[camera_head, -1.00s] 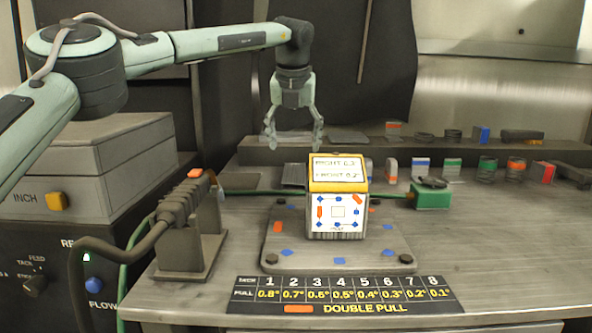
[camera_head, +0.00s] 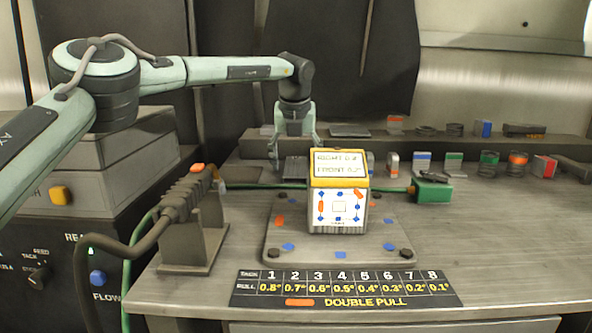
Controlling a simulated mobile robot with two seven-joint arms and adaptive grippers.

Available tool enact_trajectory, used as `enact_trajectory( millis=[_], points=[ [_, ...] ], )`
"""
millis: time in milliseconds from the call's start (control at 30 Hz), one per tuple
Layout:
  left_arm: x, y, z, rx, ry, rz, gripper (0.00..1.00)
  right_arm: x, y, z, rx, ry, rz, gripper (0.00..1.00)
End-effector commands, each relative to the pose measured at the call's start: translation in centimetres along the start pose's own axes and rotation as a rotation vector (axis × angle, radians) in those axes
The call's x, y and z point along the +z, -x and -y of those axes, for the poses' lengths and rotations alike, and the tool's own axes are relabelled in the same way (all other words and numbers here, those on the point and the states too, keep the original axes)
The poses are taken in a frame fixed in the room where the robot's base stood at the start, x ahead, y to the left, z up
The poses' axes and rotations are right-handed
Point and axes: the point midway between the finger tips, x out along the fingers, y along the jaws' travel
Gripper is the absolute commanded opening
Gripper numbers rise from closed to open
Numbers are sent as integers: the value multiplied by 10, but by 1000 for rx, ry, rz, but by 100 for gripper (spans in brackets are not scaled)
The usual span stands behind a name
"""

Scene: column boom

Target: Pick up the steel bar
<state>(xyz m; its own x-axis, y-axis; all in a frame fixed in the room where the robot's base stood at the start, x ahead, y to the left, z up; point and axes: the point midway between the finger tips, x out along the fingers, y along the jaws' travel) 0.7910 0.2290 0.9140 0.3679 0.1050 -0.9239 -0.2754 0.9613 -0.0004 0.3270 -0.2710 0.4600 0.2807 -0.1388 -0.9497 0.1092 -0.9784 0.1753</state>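My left gripper (camera_head: 295,154) hangs pointing down behind the white and yellow box, with its two fingers apart. A grey ribbed metal block (camera_head: 294,169) lies on the bench just below and between the fingers, partly hidden by the box. It may be the steel bar, but I cannot tell for sure. The gripper holds nothing that I can see. A flat grey piece (camera_head: 240,174) lies on the bench to its left. My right gripper is not in view.
The white and yellow box (camera_head: 338,206) stands on a grey plate (camera_head: 290,254) in front of the gripper. A clamp stand (camera_head: 192,240) with a dark hose is at left. A green block (camera_head: 432,190) and several small pieces are at right.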

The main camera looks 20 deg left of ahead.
Motion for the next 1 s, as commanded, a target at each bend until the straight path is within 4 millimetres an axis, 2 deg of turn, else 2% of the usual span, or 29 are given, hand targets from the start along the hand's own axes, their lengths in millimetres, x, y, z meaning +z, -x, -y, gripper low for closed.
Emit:
enact_trajectory(
  millis=[67,567,867,1000],
  points=[
    [0,0,0,0,0,0,61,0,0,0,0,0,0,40],
    [0,1,0,0,-1,0,0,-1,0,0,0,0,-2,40],
    [2,3,0,-1,0,4,0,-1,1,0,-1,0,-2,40],
    [5,11,1,-3,1,6,0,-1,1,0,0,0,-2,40]
  ],
)
